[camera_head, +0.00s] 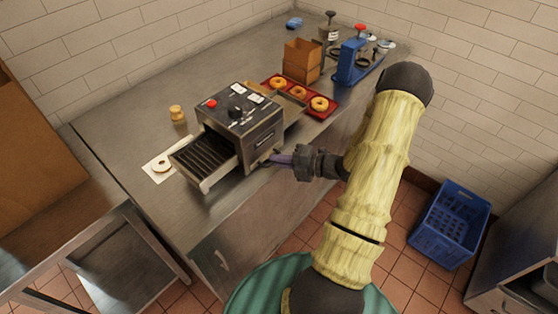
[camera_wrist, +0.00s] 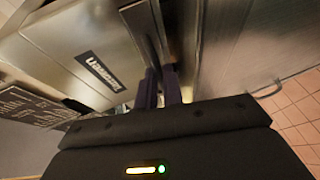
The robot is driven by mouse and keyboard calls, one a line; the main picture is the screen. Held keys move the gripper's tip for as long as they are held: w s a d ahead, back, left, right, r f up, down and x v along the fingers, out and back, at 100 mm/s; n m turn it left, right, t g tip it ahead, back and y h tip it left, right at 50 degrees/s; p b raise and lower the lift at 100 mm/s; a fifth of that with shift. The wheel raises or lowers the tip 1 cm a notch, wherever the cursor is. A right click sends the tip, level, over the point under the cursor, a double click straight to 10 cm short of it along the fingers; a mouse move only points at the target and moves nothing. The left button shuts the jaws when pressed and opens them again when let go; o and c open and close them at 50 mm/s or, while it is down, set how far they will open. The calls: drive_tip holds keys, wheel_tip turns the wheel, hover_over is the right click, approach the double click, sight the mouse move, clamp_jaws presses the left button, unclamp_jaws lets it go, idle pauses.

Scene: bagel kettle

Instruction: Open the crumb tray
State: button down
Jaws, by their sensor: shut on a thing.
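The toaster (camera_head: 243,120) is a boxy metal machine on the steel counter, with a red button and a dark knob on top. Its slatted conveyor (camera_head: 205,160) sticks out toward the lower left. My gripper (camera_head: 273,158) reaches in from the right, low against the toaster's right side. In the wrist view, my gripper's two dark purple fingers (camera_wrist: 159,82) are close together at a thin metal edge low on the toaster (camera_wrist: 92,58), which bears a dark label. They are shut on the crumb tray at the toaster's base. The tray is mostly hidden, so how far out it stands cannot be told.
A red tray (camera_head: 321,114) with several bagels and a brown box (camera_head: 302,60) stand behind the toaster. A blue stand (camera_head: 350,62) is farther back. The counter's front edge is close to my gripper. A blue crate (camera_head: 449,225) is on the floor.

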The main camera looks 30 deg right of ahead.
drive_tip(key=s+d+b, duration=0.2)
drive_tip(key=s+d, duration=0.2)
drive_tip(key=s, duration=0.8)
drive_tip(key=shift+d, duration=0.2)
drive_tip(key=c, duration=1.5)
unclamp_jaws()
drive_tip(key=shift+c, duration=0.2)
drive_tip(key=shift+s, duration=0.1)
drive_tip(key=b+v, duration=0.3)
drive_tip(key=v, duration=1.4)
drive_tip(key=shift+s, duration=0.15)
drive_tip(key=shift+d, duration=0.15)
